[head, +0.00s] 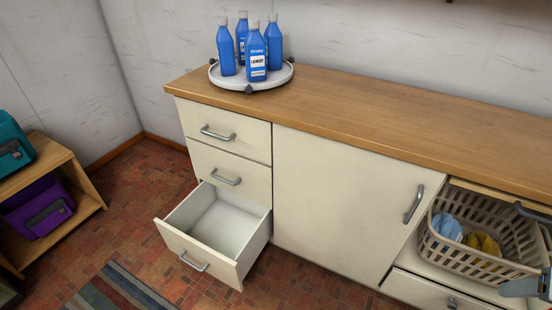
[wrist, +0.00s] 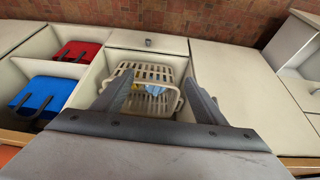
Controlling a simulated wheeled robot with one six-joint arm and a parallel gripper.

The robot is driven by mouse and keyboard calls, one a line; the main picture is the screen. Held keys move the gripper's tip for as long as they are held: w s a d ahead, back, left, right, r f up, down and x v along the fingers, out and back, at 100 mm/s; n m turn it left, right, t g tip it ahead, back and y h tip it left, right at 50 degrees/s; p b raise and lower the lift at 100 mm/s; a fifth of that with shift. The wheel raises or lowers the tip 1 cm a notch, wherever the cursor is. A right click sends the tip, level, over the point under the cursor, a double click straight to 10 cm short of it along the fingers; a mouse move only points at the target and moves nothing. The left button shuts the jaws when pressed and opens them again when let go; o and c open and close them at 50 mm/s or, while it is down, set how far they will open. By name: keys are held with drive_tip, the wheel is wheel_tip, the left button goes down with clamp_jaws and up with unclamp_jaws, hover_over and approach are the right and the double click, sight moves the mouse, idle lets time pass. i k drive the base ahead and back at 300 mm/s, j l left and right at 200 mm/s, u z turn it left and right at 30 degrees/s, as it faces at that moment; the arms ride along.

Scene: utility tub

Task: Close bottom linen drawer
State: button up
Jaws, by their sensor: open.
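The bottom drawer (head: 199,259) of the left three-drawer stack is pulled well out. It is cream, with a grey bar handle (head: 194,262) on its front and an empty white interior. The two drawers above it are shut. Part of an open drawer (wrist: 309,78) also shows at the right edge of the wrist view. My gripper (wrist: 160,95) is open, its two grey fingers apart in front of the laundry basket, far to the right of the drawer. Only grey parts of my arm or gripper show at the head view's right edge.
A beige basket (head: 482,264) with cloths sits in an open bay at the right. A shut cabinet door (head: 345,200) stands between bay and drawers. Blue bottles stand on a round tray (head: 285,80) on the counter.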

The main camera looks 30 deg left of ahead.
sight(216, 232)
drive_tip(key=u, duration=2.05)
